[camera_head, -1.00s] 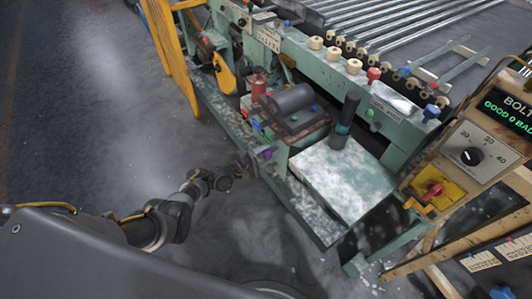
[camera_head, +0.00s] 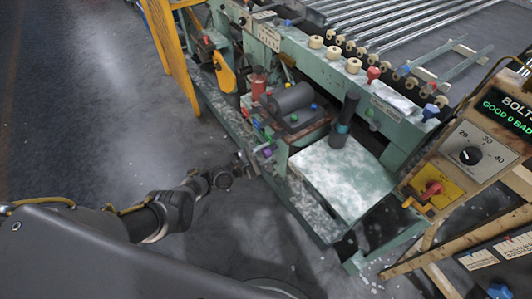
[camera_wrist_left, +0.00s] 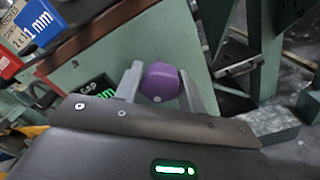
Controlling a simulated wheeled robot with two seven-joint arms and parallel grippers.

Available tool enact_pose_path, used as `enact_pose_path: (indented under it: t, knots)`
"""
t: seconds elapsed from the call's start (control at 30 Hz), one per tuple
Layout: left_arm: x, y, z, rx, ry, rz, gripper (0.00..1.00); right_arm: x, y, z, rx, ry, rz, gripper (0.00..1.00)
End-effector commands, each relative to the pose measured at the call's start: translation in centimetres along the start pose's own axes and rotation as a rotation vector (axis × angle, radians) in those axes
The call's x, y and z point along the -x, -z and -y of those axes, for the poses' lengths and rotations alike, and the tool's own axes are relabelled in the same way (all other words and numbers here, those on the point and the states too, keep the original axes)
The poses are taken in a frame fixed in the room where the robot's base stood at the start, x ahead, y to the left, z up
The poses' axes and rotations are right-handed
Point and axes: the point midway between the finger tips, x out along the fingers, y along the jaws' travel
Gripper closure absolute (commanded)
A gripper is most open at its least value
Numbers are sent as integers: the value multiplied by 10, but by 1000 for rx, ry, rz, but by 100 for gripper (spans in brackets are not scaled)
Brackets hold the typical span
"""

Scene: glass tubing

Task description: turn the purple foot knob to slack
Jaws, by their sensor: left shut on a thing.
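The purple foot knob (camera_wrist_left: 160,82) sits low on the green machine frame. In the left wrist view it is between the two fingers of my left gripper (camera_wrist_left: 162,88), which is shut on it. In the head view the purple knob (camera_head: 267,153) is small, at the lower side of the machine, with my left gripper (camera_head: 255,161) right at it. A small green-lit display (camera_wrist_left: 98,88) shows just left of the fingers, partly hidden by my gripper. My right gripper is not in view.
A white-dusted green plate (camera_head: 340,185) lies right of the knob. A grey motor (camera_head: 291,102) sits above it. A control box with a dial (camera_head: 472,155) and red switch (camera_head: 432,189) stands at the right. Open floor (camera_head: 100,130) lies to the left.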

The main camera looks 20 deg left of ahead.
Motion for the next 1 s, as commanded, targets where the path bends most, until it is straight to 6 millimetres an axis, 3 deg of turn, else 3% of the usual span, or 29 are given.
enact_pose_path:
  t: [0.13, 0.17, 0.3, 0.67, 0.87, 1.0]
  knots:
    - [1, 1, 1, 0, 3, -3, 83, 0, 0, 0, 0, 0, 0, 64]
    - [1, 1, 1, 0, 3, -3, 58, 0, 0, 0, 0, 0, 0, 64]
    - [1, 1, 1, -1, 2, -2, 39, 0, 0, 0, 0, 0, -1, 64]
    - [6, 0, 0, -1, 2, -2, 39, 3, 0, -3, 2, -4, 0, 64]
    - [39, -1, -1, -1, 2, -4, 39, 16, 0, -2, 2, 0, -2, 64]
    - [68, -1, -1, -1, 2, -4, 39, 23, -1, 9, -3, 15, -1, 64]
